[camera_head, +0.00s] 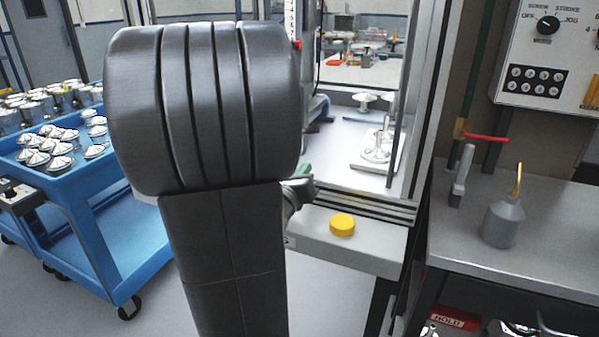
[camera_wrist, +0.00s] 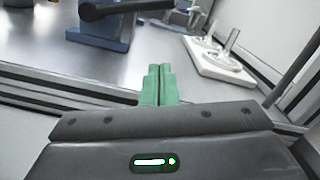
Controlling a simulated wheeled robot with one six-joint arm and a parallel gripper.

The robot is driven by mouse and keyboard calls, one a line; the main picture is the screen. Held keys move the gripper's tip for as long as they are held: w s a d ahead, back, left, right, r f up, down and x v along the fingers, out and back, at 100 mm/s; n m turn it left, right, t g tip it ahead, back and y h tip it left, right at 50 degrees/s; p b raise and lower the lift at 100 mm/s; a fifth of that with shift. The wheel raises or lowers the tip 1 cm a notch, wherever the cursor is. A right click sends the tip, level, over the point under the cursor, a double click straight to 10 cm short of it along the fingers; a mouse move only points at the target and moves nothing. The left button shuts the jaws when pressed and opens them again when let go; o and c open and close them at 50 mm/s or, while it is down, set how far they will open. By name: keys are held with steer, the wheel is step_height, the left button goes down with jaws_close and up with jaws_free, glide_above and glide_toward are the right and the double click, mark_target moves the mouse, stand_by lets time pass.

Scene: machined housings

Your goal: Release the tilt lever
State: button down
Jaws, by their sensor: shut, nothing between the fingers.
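A blue block with a black bar-shaped lever (camera_wrist: 122,8) across its top stands inside the enclosure at the upper left of the wrist view. In the head view the gripper (camera_head: 303,171) is mostly hidden behind my arm.
A white plate with metal posts (camera_wrist: 228,60) stands to the right of the blue block. Below the opening, a yellow button (camera_head: 342,225) sits on a light ledge. The enclosure's frame edges the opening at right. A blue cart (camera_head: 95,205) with metal parts stands left.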

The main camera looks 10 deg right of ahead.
steer(key=x, duration=0.5)
steer(key=shift+w+d, duration=0.25)
steer(key=shift+w, duration=0.05)
steer(key=r, duration=0.1)
steer(key=r+p, duration=0.1)
steer(key=w+r+p, duration=0.1)
steer(key=shift+w+a+r, duration=0.1)
steer(key=shift+a, duration=0.15)
steer(key=shift+w+r, duration=0.2)
steer(key=shift+r, duration=0.1)
